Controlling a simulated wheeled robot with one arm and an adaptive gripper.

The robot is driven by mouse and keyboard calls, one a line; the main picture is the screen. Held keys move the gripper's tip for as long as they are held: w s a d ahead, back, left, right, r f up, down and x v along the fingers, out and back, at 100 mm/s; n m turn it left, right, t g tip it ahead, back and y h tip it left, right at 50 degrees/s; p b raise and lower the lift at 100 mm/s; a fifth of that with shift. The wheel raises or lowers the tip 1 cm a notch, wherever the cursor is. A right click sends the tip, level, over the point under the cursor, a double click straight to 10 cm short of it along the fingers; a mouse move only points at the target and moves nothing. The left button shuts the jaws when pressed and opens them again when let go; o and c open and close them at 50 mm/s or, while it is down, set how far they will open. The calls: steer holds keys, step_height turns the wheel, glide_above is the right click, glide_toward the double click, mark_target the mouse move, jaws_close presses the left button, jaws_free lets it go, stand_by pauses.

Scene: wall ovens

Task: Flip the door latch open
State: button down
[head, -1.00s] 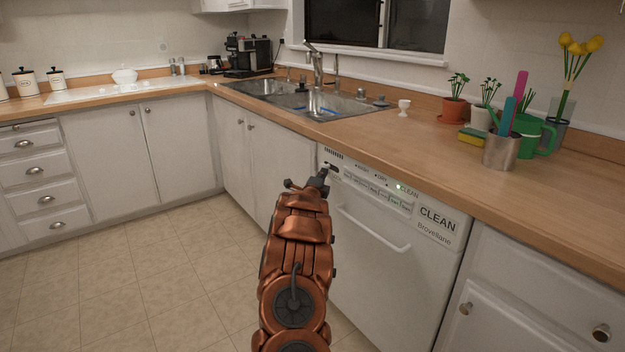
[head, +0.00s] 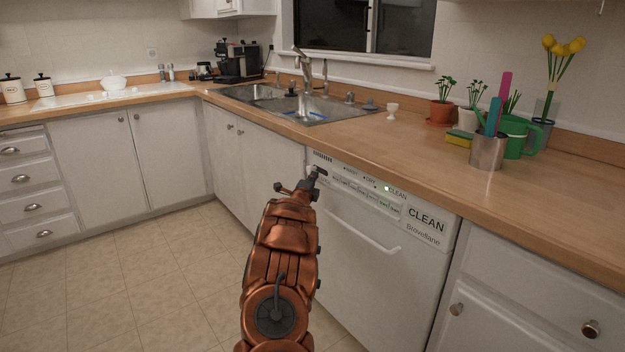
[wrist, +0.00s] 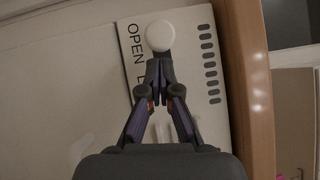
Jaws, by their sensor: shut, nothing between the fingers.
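The white dishwasher door (head: 365,260) is closed under the counter, with a control panel (head: 375,198) along its top. In the wrist view, a round white latch knob (wrist: 160,36) sits on the panel (wrist: 203,25) beside printed letters reading "OPEN". My gripper (wrist: 159,64) is shut and empty, its fingertips just below the knob in that picture; I cannot tell whether they touch it.
The wooden counter edge (wrist: 250,90) runs close beside the panel. A sink (head: 300,108), a metal cup (head: 488,152) and a green watering can (head: 520,135) are on the counter. The tiled floor (head: 150,275) is clear on the left.

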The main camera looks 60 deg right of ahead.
steer(key=s+b+v, duration=0.1)
steer(key=v, duration=1.1)
steer(key=shift+s, duration=0.25)
steer(key=shift+f, duration=0.1)
stand_by(0.4)
